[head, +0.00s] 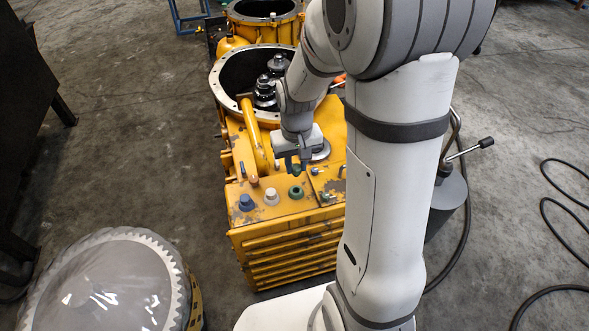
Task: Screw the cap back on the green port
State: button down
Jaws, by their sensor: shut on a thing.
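The green port (296,193) is a short green fitting with a dark centre on top of the yellow transmission housing (290,232), near its front edge. My gripper (297,168) points down just behind and above the port. It is shut on a small dark green cap (297,171), whose lower part shows between the fingertips. The cap appears apart from the port; the exact height of the gap cannot be told. The fingers hide much of the cap.
A white cap (271,197) and a blue cap (246,202) sit in a row left of the green port. An open round bell housing (228,80) with dark gears stands behind. A large covered gear (105,285) is at front left. Cables (555,210) lie right.

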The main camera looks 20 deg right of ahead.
aim_at(296, 175)
jog(key=shift+f+b, duration=1.95)
jog(key=shift+f, duration=0.4)
jog(key=shift+f+b, duration=0.3)
jog(key=shift+f, duration=0.3)
jog(key=shift+f+b, duration=0.4)
jog(key=shift+f, duration=0.5)
jog(key=m, duration=0.2)
jog(key=shift+m+p, duration=0.35)
jog(key=shift+m, duration=1.25)
jog(key=shift+m, duration=0.6)
jog(key=m+p, duration=0.1)
jog(key=m, duration=0.3)
